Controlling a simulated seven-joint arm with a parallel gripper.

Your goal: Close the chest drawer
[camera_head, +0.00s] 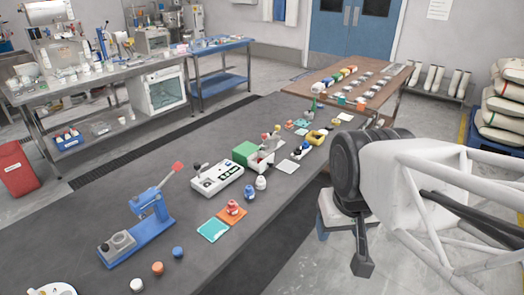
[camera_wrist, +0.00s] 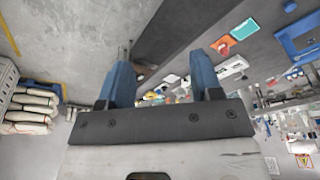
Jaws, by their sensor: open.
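A small green chest (camera_head: 244,151) stands on the dark grey table in the head view. A white drawer (camera_head: 263,166) sticks out from its right side, with small coloured items in or just behind it. How far the drawer is out is hard to tell at this size. My gripper (camera_wrist: 162,76) shows in the wrist view as two blue fingers held apart with nothing between them. In the head view my arm is at the right, beside the table and well apart from the chest. I cannot pick out the drawer surely in the wrist view.
A white device (camera_head: 217,178) stands left of the chest, and a white bottle (camera_head: 261,183) stands near the drawer. A red-topped item (camera_head: 233,208) sits on an orange mat. A blue lever press (camera_head: 148,215) is nearer. Bare table lies along the right edge.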

